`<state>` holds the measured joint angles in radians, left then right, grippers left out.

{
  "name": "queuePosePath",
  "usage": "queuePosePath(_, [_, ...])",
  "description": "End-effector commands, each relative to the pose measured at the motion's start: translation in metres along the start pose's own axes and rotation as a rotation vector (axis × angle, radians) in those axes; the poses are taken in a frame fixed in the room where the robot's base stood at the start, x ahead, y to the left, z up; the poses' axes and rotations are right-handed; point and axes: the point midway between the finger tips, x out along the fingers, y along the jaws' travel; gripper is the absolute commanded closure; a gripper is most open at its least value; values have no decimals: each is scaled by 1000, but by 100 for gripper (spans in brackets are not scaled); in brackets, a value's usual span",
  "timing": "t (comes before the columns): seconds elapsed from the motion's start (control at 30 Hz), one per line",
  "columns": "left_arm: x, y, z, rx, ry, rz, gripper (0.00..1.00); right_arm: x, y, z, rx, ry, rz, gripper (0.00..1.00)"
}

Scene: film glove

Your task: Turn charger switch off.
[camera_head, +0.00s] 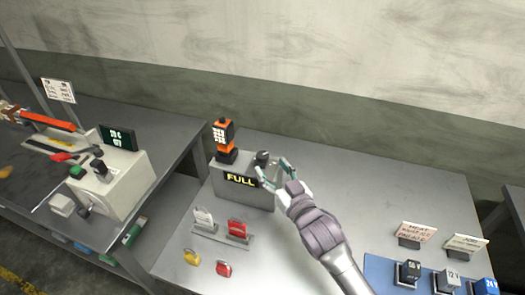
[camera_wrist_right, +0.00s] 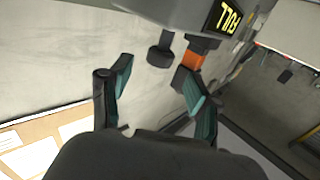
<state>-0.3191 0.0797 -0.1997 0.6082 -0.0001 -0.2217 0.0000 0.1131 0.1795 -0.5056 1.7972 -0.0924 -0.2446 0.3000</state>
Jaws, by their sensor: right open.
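The charger (camera_head: 240,192) is a grey box on the metal table with a yellow "FULL" display on its front. A black knob-like switch (camera_head: 262,157) stands on its top; whether it is on or off I cannot tell. In the wrist view the charger (camera_wrist_right: 185,12) appears upside down with the black knob (camera_wrist_right: 159,55) below it. My right gripper (camera_head: 276,171) is open and empty, just right of the knob; its fingers (camera_wrist_right: 158,84) appear apart from the knob in the wrist view. My left gripper is not in view.
A white machine (camera_head: 120,185) stands on the left bench. The table's middle right is clear.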

Motion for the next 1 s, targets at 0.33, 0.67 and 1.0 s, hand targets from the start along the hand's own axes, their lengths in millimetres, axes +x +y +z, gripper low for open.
queuePosePath(0.33, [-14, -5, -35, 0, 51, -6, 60, 52, -1, -1, 2, 0, -1, 38])
queuePosePath(0.67, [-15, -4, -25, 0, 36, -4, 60, 59, 0, 0, 1, -1, -1, 38])
queuePosePath(1.0, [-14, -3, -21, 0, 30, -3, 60, 59, 0, 0, 1, -1, 0, 81])
